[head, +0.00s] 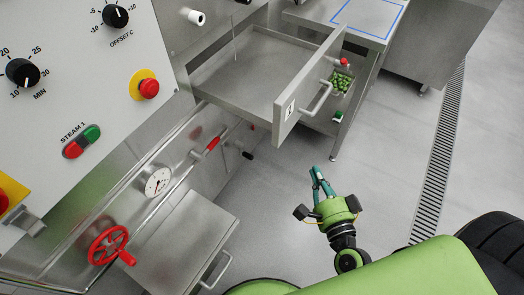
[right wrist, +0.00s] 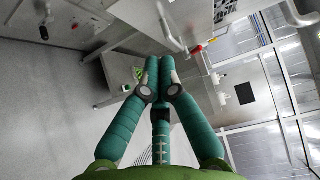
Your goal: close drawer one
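Drawer one (head: 240,75), a wide steel drawer, stands pulled out from the cabinet. Its front panel (head: 308,88) bears a small white label, apparently a 1, and a bar handle (head: 318,100). My right gripper (head: 317,176) is below the drawer front in the head view, over the floor and apart from the handle. Its teal fingers (right wrist: 154,70) come together at the tips in the right wrist view, with nothing visible between them. My left gripper is not in view.
A lower shelf holds a container of green pieces (head: 341,83). A control panel (head: 85,75) with knobs and a red button is at left. A red handwheel (head: 108,245) and a steel box (head: 185,240) are below it. Floor to the right is clear, with a drain grate (head: 438,150).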

